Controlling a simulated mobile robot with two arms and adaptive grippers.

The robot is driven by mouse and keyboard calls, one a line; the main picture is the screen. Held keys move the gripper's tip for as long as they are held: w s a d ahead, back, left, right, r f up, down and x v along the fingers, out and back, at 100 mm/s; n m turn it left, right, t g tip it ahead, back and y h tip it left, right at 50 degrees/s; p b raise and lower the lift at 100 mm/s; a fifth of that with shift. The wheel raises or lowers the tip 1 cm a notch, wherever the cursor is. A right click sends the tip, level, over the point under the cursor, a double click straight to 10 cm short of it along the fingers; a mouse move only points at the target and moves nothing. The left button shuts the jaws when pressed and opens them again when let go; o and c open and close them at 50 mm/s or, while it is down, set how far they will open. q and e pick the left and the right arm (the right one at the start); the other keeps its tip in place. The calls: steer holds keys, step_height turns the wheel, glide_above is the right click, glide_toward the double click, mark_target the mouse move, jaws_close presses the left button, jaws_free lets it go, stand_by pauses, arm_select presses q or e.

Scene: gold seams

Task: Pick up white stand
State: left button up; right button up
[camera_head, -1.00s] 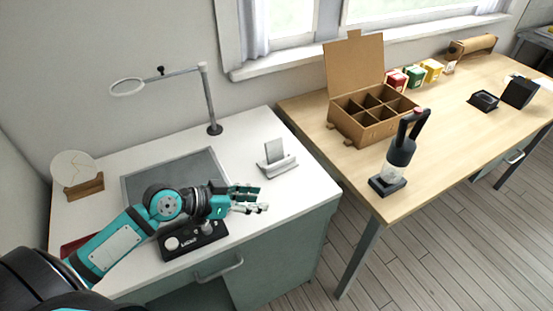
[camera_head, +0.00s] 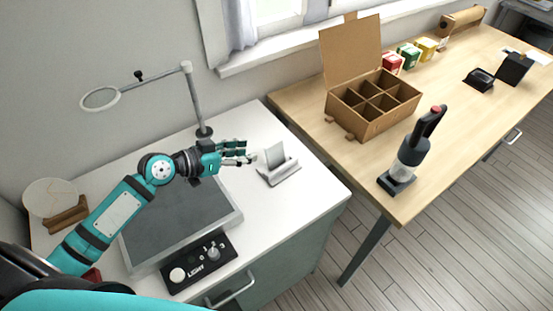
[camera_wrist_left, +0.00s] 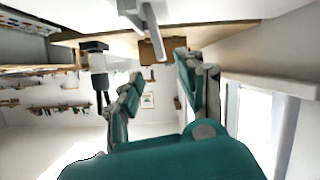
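The white stand (camera_head: 280,168), a small tray-like base with an upright plate, sits on the white countertop right of the grey panel. In the left wrist view, a pale shape at the top edge (camera_wrist_left: 140,10) looks like part of this stand. My left gripper (camera_head: 245,152) is just left of the stand, its fingers pointing at the upright plate. In the left wrist view its two fingers (camera_wrist_left: 158,68) are spread apart with nothing between them. Whether a fingertip touches the stand is unclear. My right gripper is not in view.
A lamp with a ring head (camera_head: 203,110) stands behind my left gripper. A light control box (camera_head: 199,264) lies in front of the grey panel (camera_head: 170,225). A wooden table holds an open cardboard box (camera_head: 362,128) and a handheld vacuum (camera_head: 410,160). The counter's right front is clear.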

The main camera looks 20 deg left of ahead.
mark_target(283, 145)
arm_select(q)
steer(key=x, duration=0.4)
steer(key=shift+d+r+p, duration=0.1)
steer(key=shift+r+p, duration=0.15)
steer(key=shift+p, duration=0.15)
steer(key=x, duration=0.2)
steer(key=shift+w+d+f, duration=0.1)
steer(key=shift+w+f, duration=0.2)
steer(key=shift+w+d+f+p, duration=0.25)
steer(key=shift+w+d+p, duration=0.05)
steer(key=shift+w, duration=0.05)
steer(key=shift+w+d, duration=0.25)
steer(key=shift+w, duration=0.05)
steer(key=p+x, duration=0.1)
steer(key=x, duration=0.2)
steer(key=shift+w+d+f+p, duration=0.1)
steer(key=shift+w+p, duration=0.2)
steer(key=shift+w+d+f, duration=0.2)
steer(key=shift+w+d, duration=0.05)
jaws_close()
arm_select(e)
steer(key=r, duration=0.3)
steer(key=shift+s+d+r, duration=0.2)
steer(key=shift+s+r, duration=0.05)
